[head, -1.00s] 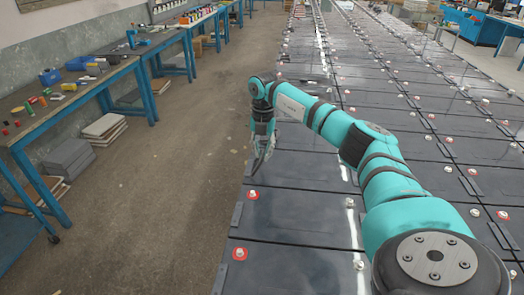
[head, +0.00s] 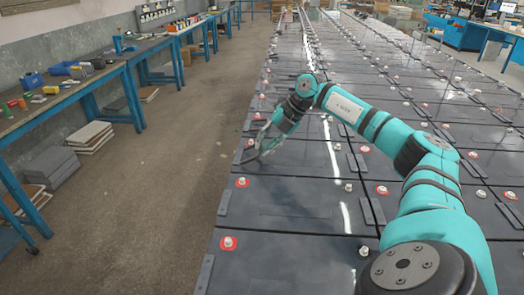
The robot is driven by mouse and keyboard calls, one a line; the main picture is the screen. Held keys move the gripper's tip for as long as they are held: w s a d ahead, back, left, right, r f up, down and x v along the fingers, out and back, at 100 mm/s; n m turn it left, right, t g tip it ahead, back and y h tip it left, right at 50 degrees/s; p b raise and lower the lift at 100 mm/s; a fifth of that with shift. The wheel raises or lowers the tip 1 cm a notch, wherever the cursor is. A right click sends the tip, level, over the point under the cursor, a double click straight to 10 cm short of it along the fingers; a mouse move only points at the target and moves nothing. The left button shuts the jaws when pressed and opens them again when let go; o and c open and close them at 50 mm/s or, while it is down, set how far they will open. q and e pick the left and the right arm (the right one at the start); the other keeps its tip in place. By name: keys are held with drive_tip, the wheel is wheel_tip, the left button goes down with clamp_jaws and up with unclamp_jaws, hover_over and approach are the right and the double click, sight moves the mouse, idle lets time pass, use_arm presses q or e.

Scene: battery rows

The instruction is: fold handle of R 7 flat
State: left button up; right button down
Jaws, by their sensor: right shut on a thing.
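My right gripper (head: 260,150) reaches down at the left edge of the battery row, its fingers tilted down and to the left. It is shut on the dark handle (head: 243,157) at the left end of a battery, taken as R 7; no label is readable. The handle is small and partly covered by the fingers, so its exact angle cannot be told. The battery top (head: 305,159) is dark and glossy. My left gripper is not in view.
Nearer batteries have flat dark handles (head: 223,203) at their left ends and terminals with red rings (head: 228,243). Bare floor (head: 150,220) lies left of the row. Blue workbenches (head: 130,85) with tools and stacked boards (head: 90,138) stand along the wall.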

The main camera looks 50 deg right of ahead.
drive_tip(key=shift+d+f, duration=0.1)
idle(0.4)
drive_tip(key=c, duration=1.4)
unclamp_jaws()
drive_tip(key=v, duration=1.2)
drive_tip(key=shift+s, duration=0.25)
drive_tip(key=shift+f, duration=0.1)
